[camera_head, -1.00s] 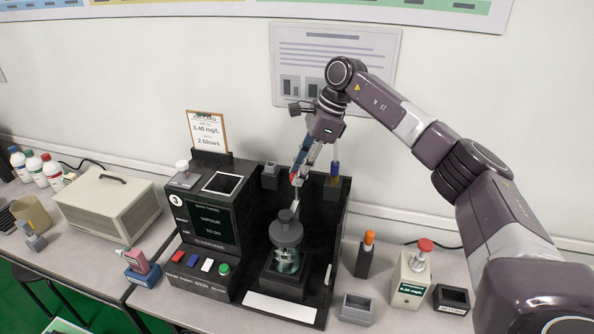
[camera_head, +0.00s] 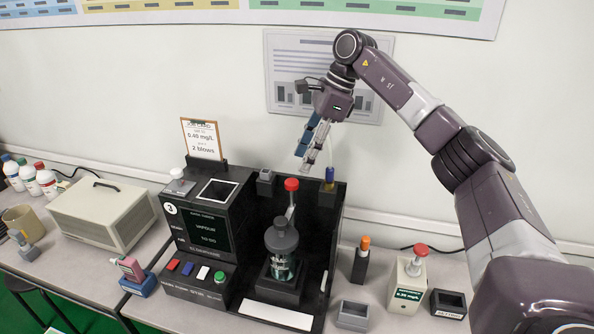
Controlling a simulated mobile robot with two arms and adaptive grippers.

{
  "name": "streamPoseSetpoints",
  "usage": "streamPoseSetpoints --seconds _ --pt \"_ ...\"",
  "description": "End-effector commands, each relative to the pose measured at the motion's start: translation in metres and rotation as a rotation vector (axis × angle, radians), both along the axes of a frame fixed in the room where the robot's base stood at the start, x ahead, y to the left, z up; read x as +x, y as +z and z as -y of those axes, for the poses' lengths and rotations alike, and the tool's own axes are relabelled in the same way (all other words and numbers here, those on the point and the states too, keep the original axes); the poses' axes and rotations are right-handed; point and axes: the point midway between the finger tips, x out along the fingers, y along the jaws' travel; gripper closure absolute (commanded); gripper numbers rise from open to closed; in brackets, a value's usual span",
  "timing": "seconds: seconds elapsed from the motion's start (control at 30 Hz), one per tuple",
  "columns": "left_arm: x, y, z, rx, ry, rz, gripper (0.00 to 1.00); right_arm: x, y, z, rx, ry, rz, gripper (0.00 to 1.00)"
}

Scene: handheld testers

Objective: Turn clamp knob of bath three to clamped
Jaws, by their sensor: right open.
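Bath three is the black apparatus (camera_head: 204,232) marked with a 3, with a screen, coloured buttons and an open bay on its right. In the bay stands a glass jar (camera_head: 284,268) with a grey lid (camera_head: 281,236). A grey lever rises from the lid and ends in a red knob (camera_head: 291,184), standing nearly upright. My right gripper (camera_head: 306,158) is open and empty, above and slightly right of the red knob, apart from it. I cannot tell from the knob alone whether it is clamped. My left gripper is not in view.
A clipboard (camera_head: 202,139) stands behind the apparatus. A beige box (camera_head: 104,211) and bottles are on the left. Right of the bay are an orange-topped holder (camera_head: 361,262), a small grey box (camera_head: 352,315) and a red-topped device (camera_head: 409,278).

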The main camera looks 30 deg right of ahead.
Motion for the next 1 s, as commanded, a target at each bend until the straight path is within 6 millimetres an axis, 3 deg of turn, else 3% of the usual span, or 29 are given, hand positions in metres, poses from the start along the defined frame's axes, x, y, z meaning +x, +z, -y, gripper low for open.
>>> streamPoseSetpoints --seconds 0.1,0.3,1.0 --pt "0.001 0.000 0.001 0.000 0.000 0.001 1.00 -0.003 0.023 0.009 0.000 -0.002 0.002 0.58" --pt "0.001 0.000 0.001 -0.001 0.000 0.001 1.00 -0.006 0.043 0.017 0.000 -0.001 0.000 0.58" --pt "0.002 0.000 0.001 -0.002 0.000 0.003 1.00 -0.008 0.046 0.018 -0.001 -0.001 -0.001 0.58"
